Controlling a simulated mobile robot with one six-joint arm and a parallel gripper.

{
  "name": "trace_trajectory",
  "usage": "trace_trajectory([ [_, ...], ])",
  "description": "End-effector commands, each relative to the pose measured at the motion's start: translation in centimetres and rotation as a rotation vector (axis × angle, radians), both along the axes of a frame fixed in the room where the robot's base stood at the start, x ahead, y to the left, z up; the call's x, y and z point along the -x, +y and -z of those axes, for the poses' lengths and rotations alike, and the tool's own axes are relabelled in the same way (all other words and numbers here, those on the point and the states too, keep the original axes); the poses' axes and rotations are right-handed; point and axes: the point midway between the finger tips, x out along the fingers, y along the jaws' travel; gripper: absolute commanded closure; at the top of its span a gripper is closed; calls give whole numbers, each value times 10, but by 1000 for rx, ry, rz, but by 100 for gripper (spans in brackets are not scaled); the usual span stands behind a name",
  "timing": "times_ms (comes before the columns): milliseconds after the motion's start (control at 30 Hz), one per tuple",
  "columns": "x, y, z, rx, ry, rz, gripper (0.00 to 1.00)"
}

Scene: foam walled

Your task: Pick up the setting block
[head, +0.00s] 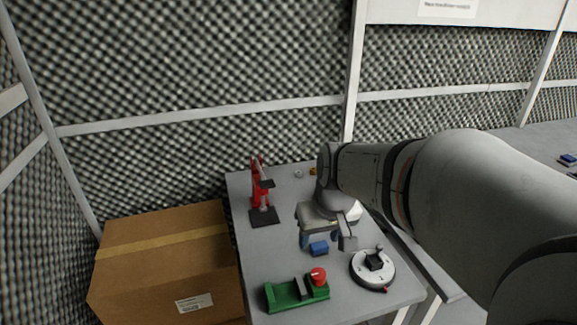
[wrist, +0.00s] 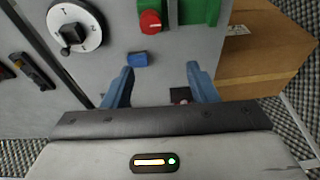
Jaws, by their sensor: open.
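A small blue block (head: 319,249), which fits the setting block, lies on the grey table. It also shows in the wrist view (wrist: 138,59), ahead of the fingertips and left of the middle of the gap. My gripper (head: 326,240) is open and empty above the table, close to the block in the head view. In the wrist view my gripper (wrist: 160,75) shows two blue fingers spread wide, with bare table between them. The block appears apart from both fingers.
A white numbered dial (head: 372,268) with a black knob is right of the block. A green fixture (head: 284,293) with a red knob (head: 318,275) is in front. A red press (head: 261,190) stands at the back left. A cardboard box (head: 165,262) is beside the table (head: 262,250).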

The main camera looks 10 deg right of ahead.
Motion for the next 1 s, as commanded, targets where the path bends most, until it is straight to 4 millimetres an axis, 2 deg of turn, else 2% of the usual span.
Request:
trace_trajectory([
  [33, -27, -11, 3, -5, -3, 3, 47],
  [100, -62, -27, 7, -11, -20, -1, 47],
  [300, -152, -84, 34, -12, -72, -6, 47],
  [400, -187, -115, 54, -6, -95, -5, 47],
  [500, -212, -142, 72, 2, -114, -3, 47],
  [600, -228, -162, 86, 10, -128, -4, 47],
  [700, -236, -172, 94, 14, -135, -4, 47],
  [1000, -250, -175, 123, 16, -136, -4, 47],
])
